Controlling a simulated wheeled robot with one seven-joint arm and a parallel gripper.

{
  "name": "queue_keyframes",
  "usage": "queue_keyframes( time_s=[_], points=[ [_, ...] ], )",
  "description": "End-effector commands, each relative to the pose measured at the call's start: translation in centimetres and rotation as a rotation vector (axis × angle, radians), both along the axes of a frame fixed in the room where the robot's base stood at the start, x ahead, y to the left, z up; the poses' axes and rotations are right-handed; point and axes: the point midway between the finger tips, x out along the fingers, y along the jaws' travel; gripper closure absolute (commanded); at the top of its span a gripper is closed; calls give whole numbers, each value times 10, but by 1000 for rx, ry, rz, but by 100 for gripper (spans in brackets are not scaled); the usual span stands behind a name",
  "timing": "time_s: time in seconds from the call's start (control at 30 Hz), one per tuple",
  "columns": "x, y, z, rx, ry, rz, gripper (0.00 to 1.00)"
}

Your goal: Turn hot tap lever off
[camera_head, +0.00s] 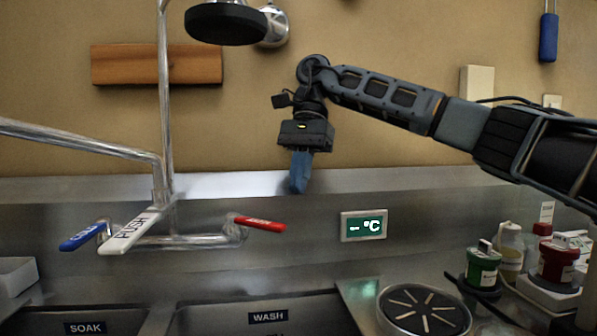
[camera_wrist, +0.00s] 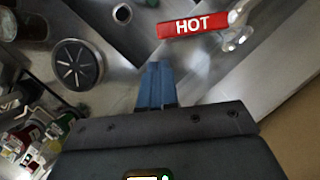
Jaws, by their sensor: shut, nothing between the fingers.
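The red hot tap lever (camera_head: 260,224) sticks out to the right from the chrome tap body, below and left of my gripper in the head view. In the wrist view the lever, marked HOT (camera_wrist: 193,25), lies just beyond my fingertips. My gripper (camera_head: 298,186) points down above and to the right of the lever, with its blue fingers together and empty. In the wrist view the fingertips (camera_wrist: 158,66) are apart from the lever.
A blue lever (camera_head: 82,237) and a white PUSH lever (camera_head: 130,233) are on the tap's left. A temperature display (camera_head: 363,226) is on the backsplash. Sinks marked SOAK and WASH (camera_head: 268,317) lie below. Bottles (camera_head: 483,266) stand by a round drain (camera_head: 424,310) at right.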

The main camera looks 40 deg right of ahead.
Motion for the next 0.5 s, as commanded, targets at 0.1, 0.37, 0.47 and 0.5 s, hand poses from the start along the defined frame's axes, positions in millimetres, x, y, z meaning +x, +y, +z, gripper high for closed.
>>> queue_keyframes(
  time_s=[0.1,0.37,0.47,0.5],
  points=[
    [-3,8,-22,1,1,1,100],
    [-6,18,-47,1,0,1,100],
    [-7,20,-50,0,-1,0,100],
    [-7,20,-51,0,-1,0,100]
  ],
)
